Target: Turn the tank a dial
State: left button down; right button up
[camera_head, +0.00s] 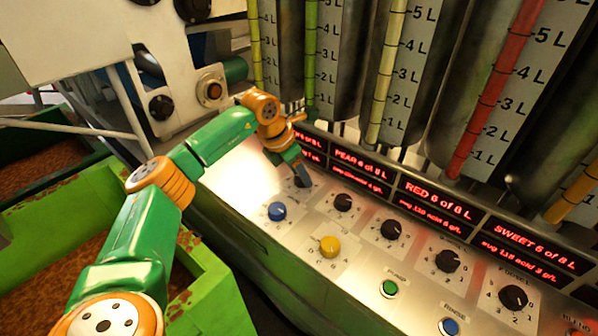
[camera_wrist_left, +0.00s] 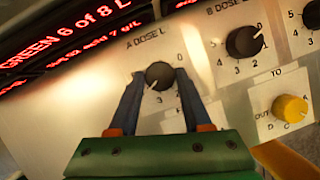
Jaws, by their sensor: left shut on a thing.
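The tank A dial is a round black knob (camera_wrist_left: 159,75) under the label "A DOSE L" on the metal panel, with printed numbers around it. My left gripper (camera_wrist_left: 152,84) has its two blue fingers on either side of this knob and is shut on it. In the head view the left gripper (camera_head: 298,172) reaches down to the panel's far left, and its fingers mostly hide the knob. My right gripper is not in either view.
The B dial (camera_wrist_left: 245,41) sits just right of the gripped knob. A blue knob (camera_head: 277,211) and a yellow knob (camera_head: 330,246) are nearer the front. More black dials (camera_head: 448,261) run rightward below red displays (camera_head: 437,203). Gauge tubes stand behind.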

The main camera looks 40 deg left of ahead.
pick_arm(q)
jog(key=n, duration=0.2)
jog(key=n+y, duration=0.1)
jog(key=n, duration=0.1)
jog(key=shift+d+y, duration=0.2)
jog(key=shift+y, duration=0.1)
jog(key=shift+n+y, duration=0.7)
jog(key=shift+n, duration=1.1)
jog(key=shift+r, duration=0.1)
jog(key=c, duration=0.8)
grip_release()
jog(key=o, duration=0.5)
jog(key=shift+w, duration=0.15)
jog(key=shift+c, duration=0.2)
jog(key=b+v, duration=0.1)
jog(key=v, duration=0.5)
jog(key=shift+d, duration=0.15)
jog(key=shift+s+r, duration=0.25)
jog(key=shift+r, duration=0.1)
